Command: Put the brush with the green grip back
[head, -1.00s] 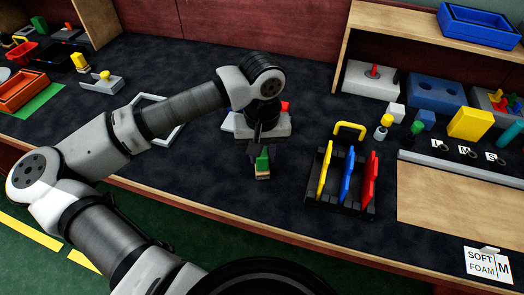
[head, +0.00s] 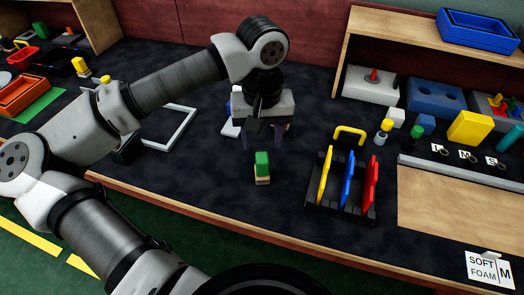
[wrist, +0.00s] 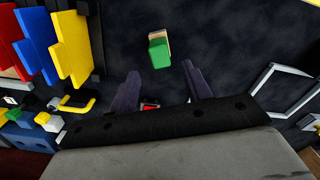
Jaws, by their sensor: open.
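The brush with the green grip (head: 262,164) stands alone on the dark worktop near its front edge, grip upward over a pale lower part. It also shows in the wrist view (wrist: 159,50), ahead of the fingers and apart from them. My gripper (head: 263,140) is open and empty, behind the brush in the head view. Its two spread fingers show in the wrist view (wrist: 161,87). A red thing (wrist: 150,104) shows partly between the fingers, mostly hidden by the gripper.
A black rack (head: 336,205) with yellow, blue and red upright panels stands right of the brush. A white square frame (head: 170,128) lies to the left. Bare worktop surrounds the brush. A wooden shelf with blocks stands at the back right.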

